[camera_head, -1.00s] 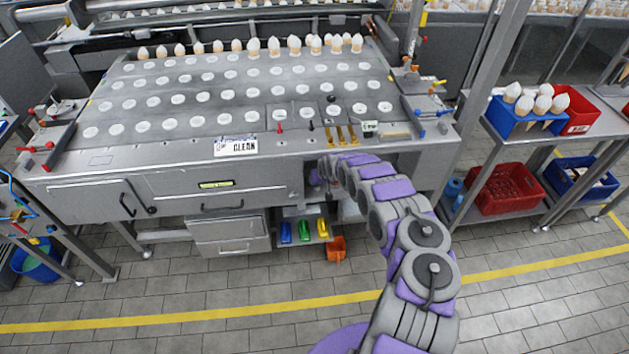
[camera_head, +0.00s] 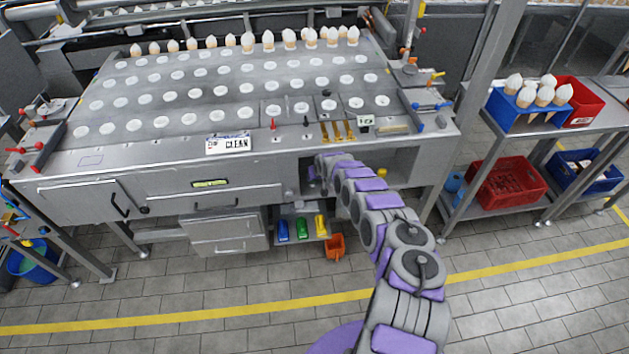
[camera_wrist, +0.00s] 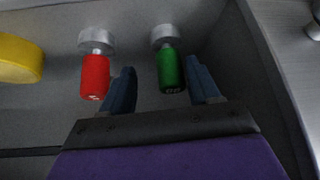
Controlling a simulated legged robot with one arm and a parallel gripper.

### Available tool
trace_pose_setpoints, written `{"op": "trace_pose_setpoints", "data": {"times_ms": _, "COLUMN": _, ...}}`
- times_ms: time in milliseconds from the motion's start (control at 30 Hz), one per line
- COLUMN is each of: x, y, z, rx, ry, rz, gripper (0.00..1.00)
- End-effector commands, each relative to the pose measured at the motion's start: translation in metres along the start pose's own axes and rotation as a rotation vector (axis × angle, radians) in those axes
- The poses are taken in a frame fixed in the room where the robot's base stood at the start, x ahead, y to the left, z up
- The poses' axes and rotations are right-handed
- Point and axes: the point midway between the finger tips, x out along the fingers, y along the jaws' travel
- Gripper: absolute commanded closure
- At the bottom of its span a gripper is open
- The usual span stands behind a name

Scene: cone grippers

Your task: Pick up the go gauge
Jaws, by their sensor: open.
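In the wrist view, a green-handled gauge (camera_wrist: 171,72) with a round metal end lies in a grey compartment, small lettering on its handle appearing to read GO. A red-handled gauge (camera_wrist: 95,76) of the same shape lies to its left. My gripper (camera_wrist: 163,82) is open, with two blue fingers. The green handle is between the fingers in the picture, nearer the right one; I cannot tell its depth or any contact. The red handle is outside the left finger. In the head view, my gripper (camera_head: 319,172) is at the machine's front opening and both gauges are hidden.
A yellow round object (camera_wrist: 18,58) is at the compartment's left; it seems to show in the head view (camera_head: 382,172). Compartment walls (camera_wrist: 222,55) are close around the gripper. The machine table (camera_head: 150,160) is above, and an orange bin (camera_head: 335,246) is below.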

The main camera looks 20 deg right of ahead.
Motion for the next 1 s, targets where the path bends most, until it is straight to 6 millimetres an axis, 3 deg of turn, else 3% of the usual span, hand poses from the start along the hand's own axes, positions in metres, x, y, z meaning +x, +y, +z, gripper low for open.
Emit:
{"op": "trace_pose_setpoints", "data": {"times_ms": 200, "x": 0.014, "y": -0.007, "z": 0.000, "rx": -0.004, "ry": 0.001, "rz": 0.001, "gripper": 0.39}}
{"op": "trace_pose_setpoints", "data": {"times_ms": 633, "x": 0.019, "y": -0.001, "z": 0.001, "rx": -0.001, "ry": -0.001, "rz": -0.002, "gripper": 0.39}}
{"op": "trace_pose_setpoints", "data": {"times_ms": 1000, "x": 0.018, "y": -0.004, "z": 0.000, "rx": -0.005, "ry": -0.002, "rz": 0.002, "gripper": 0.73}}
